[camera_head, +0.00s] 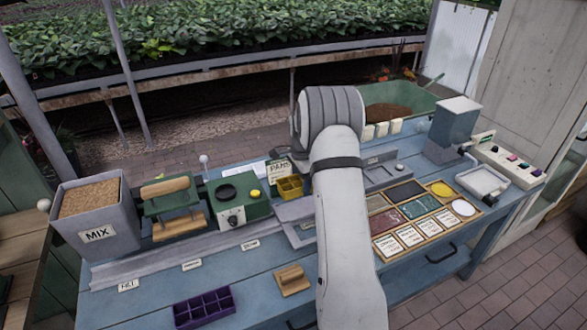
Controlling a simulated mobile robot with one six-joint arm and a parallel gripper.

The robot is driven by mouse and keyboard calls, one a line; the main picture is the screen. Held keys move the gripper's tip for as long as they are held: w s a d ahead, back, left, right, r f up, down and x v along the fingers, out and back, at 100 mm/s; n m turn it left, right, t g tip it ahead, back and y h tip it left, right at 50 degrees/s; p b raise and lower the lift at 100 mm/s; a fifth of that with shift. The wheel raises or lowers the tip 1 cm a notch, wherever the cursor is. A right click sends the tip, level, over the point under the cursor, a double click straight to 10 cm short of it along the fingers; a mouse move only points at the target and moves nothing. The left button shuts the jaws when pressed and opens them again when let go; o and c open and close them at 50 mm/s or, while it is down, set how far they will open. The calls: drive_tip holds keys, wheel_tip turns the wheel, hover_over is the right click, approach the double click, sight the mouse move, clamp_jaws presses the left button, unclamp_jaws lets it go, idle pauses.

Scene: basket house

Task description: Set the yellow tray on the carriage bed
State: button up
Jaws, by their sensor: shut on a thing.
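The small yellow tray (290,188), with open compartments, is just left of my forearm near the middle of the bench. It appears over the back of the grey carriage bed (293,211); I cannot tell whether it touches it. My arm covers the right part of the bed. My gripper (299,168) is mostly hidden behind my arm, with only a dark part showing by the tray's upper right edge. It is shut on the yellow tray, but the fingertips are not clear.
The carriage rail (130,262) runs along the bench. A MIX hopper (97,215), a green press (170,205) and a green control box (232,200) stand at left. A purple tray (203,308) and a wooden block (292,280) lie in front. Framed swatches (425,208) are at right.

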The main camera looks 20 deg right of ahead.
drive_tip(key=shift+w+d+f, duration=0.1)
drive_tip(key=shift+w+d, duration=0.1)
drive_tip(key=shift+w, duration=0.05)
wheel_tip(320, 180, down, 6)
drive_tip(key=b, duration=0.3)
drive_tip(key=shift+f+b, duration=0.25)
drive_tip(key=shift+b, duration=0.05)
drive_tip(key=shift+s+f, duration=0.1)
drive_tip(key=shift+f, duration=0.2)
drive_tip(key=shift+a+f+b, duration=0.1)
drive_tip(key=shift+f+b, duration=0.55)
drive_tip(key=shift+b, duration=0.2)
idle(0.9)
drive_tip(key=o, duration=1)
drive_tip(key=shift+o, duration=0.7)
drive_tip(key=shift+o, duration=0.8)
